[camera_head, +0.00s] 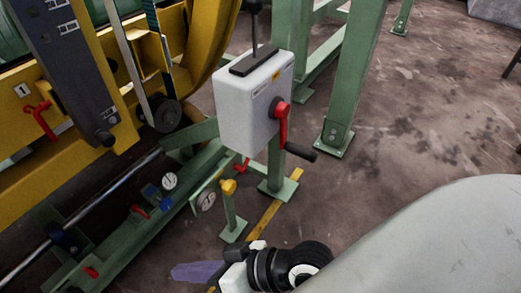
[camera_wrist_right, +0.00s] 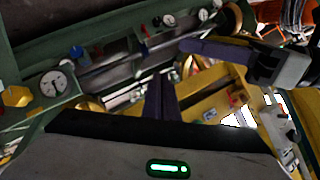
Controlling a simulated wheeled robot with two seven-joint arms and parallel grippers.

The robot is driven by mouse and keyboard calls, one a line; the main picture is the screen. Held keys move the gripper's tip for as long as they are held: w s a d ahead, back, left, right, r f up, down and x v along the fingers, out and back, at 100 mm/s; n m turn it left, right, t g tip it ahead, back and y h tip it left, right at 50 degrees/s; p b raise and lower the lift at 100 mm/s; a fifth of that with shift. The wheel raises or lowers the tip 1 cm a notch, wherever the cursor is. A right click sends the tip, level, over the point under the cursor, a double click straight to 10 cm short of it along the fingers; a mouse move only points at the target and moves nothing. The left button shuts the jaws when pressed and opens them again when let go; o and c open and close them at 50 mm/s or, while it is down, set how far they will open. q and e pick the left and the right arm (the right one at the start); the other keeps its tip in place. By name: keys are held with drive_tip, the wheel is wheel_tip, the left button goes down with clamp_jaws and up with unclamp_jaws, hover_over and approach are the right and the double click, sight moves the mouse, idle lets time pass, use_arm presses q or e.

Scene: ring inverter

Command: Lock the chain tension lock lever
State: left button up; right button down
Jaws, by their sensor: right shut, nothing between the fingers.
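I cannot tell for sure which red lever is the chain tension lock lever. In the head view, a red lever (camera_head: 40,120) hangs on the yellow frame near the label 1. A larger red lever (camera_head: 282,124) is on the side of the white box (camera_head: 247,105). Smaller red handles show lower down by the gauges. My right gripper (camera_head: 178,271) is at the bottom edge, shut and empty, its purple fingers pointing left and apart from every lever. In the wrist view its fingers (camera_wrist_right: 160,82) are together. Another purple finger (camera_wrist_right: 212,50) there looks like my left gripper's; its jaw state is unclear.
A pressure gauge (camera_head: 206,200) and a yellow knob (camera_head: 228,187) stand on the green base above my right gripper. A black crank handle (camera_head: 301,152) sticks out from the white box. Green posts (camera_head: 350,80) stand behind. The floor (camera_head: 410,120) at the right is open.

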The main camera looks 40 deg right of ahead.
wheel_tip(320, 180, up, 3)
drive_tip(key=w+a+m+t+y, duration=0.1)
drive_tip(key=w+a+m+y, duration=0.15)
drive_tip(key=m, duration=0.25)
drive_tip(key=w+d+f+m+t+h+p, duration=0.1)
drive_tip(key=w+d+m+t+p, duration=0.1)
drive_tip(key=w+d+m+t, duration=0.4)
use_arm(q)
drive_tip(key=shift+s+a+f+y+p, duration=0.25)
drive_tip(key=shift+a+f+y, duration=0.1)
drive_tip(key=shift+a, duration=0.2)
drive_tip(key=shift+s+a+f+y+p, duration=0.1)
drive_tip(key=shift+a+f+y+p, duration=0.1)
drive_tip(key=shift+a+y, duration=0.25)
use_arm(e)
drive_tip(key=w+d+f+m+h, duration=0.1)
drive_tip(key=d+m+h, duration=0.3)
drive_tip(key=d, duration=0.5)
drive_tip(key=w+d+f+m+h, duration=0.2)
drive_tip(key=d+f+m+h, duration=0.1)
drive_tip(key=d, duration=0.6)
drive_tip(key=w+d+f+m+h, duration=0.1)
drive_tip(key=d+f+m+h, duration=0.2)
drive_tip(key=d, duration=0.7)
drive_tip(key=m+h, duration=0.2)
drive_tip(key=m, duration=0.2)
drive_tip(key=shift+w+m, duration=0.25)
drive_tip(key=shift+m, duration=0.05)
